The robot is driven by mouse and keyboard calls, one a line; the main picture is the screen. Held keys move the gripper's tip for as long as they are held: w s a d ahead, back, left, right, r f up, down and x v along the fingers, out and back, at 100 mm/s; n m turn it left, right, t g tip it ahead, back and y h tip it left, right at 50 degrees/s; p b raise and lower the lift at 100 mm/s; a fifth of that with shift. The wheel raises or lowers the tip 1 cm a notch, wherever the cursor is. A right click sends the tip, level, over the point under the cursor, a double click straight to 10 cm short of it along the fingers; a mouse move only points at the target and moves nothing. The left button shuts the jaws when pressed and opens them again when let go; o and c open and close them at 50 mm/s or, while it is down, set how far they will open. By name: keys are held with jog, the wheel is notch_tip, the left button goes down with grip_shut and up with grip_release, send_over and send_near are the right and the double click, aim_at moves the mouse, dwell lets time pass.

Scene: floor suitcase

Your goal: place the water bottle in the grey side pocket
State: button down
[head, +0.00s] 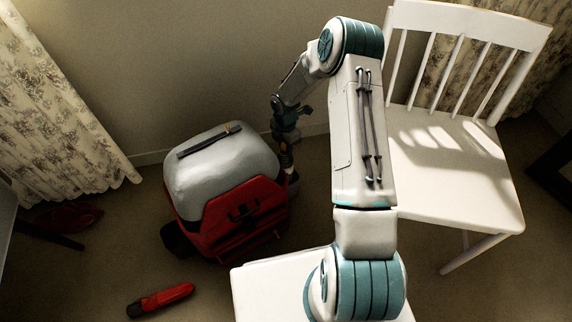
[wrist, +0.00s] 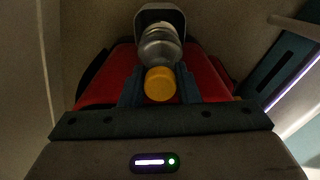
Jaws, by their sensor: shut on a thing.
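The water bottle (wrist: 160,47) is clear with a yellow cap (wrist: 160,84), and the cap end faces the wrist camera. My gripper (wrist: 159,78) is shut on it, one dark finger on each side. In the head view, my gripper (head: 285,138) points down at the right side of the red and grey bag (head: 222,172). The grey side pocket (head: 293,182) sits on that side, below the bottle (head: 286,157). In the wrist view, the pocket's rim (wrist: 160,7) frames the bottle's far end. I cannot tell how deep the bottle reaches into it.
A white chair (head: 455,165) stands at the right. A red and black object (head: 160,300) lies on the floor in front of the bag. A dark strip (head: 209,139) lies on the bag's grey top. A wall is close behind, and a curtain (head: 60,110) hangs at the left.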

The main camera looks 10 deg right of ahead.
aim_at(285, 160)
notch_tip(285, 160, down, 9)
jog(key=b, duration=0.3)
jog(key=c, duration=1.1)
grip_release()
jog(key=shift+f, duration=0.1)
jog(key=shift+o, duration=0.2)
